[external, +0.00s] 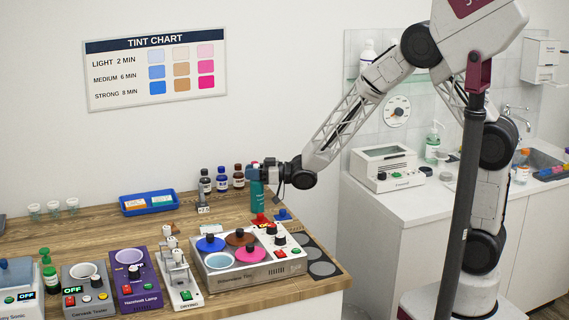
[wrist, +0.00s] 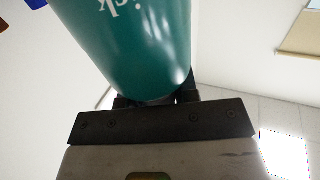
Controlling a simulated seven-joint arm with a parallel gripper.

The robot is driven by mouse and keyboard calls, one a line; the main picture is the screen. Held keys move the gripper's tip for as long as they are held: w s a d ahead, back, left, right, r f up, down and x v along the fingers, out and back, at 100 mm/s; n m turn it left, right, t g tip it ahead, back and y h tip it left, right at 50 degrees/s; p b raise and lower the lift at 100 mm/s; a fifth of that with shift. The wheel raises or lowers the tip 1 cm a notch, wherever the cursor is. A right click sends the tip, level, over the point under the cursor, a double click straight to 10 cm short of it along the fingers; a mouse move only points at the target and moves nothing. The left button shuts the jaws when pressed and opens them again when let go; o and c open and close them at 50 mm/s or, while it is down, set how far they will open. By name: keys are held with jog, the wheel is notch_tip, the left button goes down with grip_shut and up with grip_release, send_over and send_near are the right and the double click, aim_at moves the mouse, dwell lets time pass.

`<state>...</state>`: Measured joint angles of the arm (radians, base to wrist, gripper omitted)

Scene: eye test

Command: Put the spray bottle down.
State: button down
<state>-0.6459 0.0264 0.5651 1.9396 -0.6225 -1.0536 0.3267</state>
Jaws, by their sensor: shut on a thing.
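The teal bottle (external: 258,198), which I take for the spray bottle, is in my gripper (external: 262,174) above the back of the wooden counter. My gripper reaches it from the right, high on its body. In the wrist view the teal body (wrist: 135,45), with white lettering, fills the top middle, between the dark fingers (wrist: 157,101). A red piece (external: 260,219) shows directly below the teal body; I cannot tell whether it is part of the bottle or a separate thing, nor whether the bottle touches the counter.
Dark bottles (external: 222,180) and a blue tray (external: 149,203) stand left of my gripper. A device with coloured round lids (external: 250,268) is in front, a small blue thing (external: 283,215) to the right. Other devices line the front edge. Bare wood (external: 105,232) shows at left.

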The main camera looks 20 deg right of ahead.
jog(key=shift+f, duration=0.1)
jog(key=c, duration=0.9)
grip_release()
jog(key=shift+o, duration=0.2)
jog(key=shift+s+d+r, duration=0.2)
jog(key=shift+d, duration=0.2)
jog(key=v, duration=1.1)
jog(key=shift+d, duration=0.1)
